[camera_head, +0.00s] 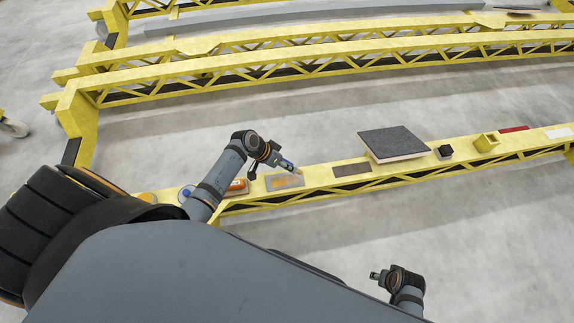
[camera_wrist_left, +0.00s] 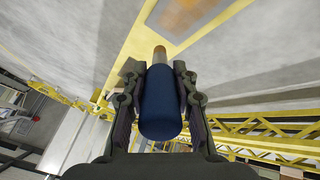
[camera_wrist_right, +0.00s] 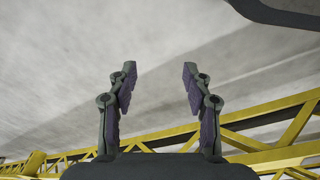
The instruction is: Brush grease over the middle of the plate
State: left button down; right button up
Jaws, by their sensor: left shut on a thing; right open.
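My left gripper (camera_head: 272,157) is shut on a brush with a blue handle (camera_wrist_left: 160,108), held above the yellow beam. The brush (camera_head: 288,165) points right and down, its tip close over the far right of a grey plate (camera_head: 270,187). Whether the tip touches is hard to tell. The plate lies flat on the beam and has an orange-brown patch (camera_head: 288,181) over its middle. The plate also shows at the top of the left wrist view (camera_wrist_left: 217,4). My right gripper (camera_wrist_right: 158,85) is open and empty, away from the beam at the lower right of the head view (camera_head: 382,277).
Along the beam (camera_head: 315,186) lie an orange item (camera_head: 238,186), a blue round item (camera_head: 186,191), a dark flat plate (camera_head: 352,170), a dark-topped panel (camera_head: 393,141), a black block (camera_head: 445,151) and a yellow box (camera_head: 487,142). More yellow trolley frames (camera_head: 250,67) stand behind.

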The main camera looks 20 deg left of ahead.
pick_arm(q)
jog(key=shift+f+b, duration=0.65)
jog(key=shift+f, duration=0.15)
pick_arm(e)
jog(key=shift+w+a+r, duration=0.2)
jog(key=shift+a+r, duration=0.05)
jog(key=shift+r, duration=0.65)
jog(key=shift+w+a+r, duration=0.2)
jog(key=shift+r, duration=0.75)
jog(key=shift+w+a+r, duration=0.2)
jog(key=shift+a+r, duration=0.05)
jog(key=shift+r, duration=0.65)
pick_arm(q)
jog(key=shift+f+b, duration=0.6)
jog(key=shift+f, duration=0.15)
pick_arm(e)
jog(key=shift+f, duration=0.5)
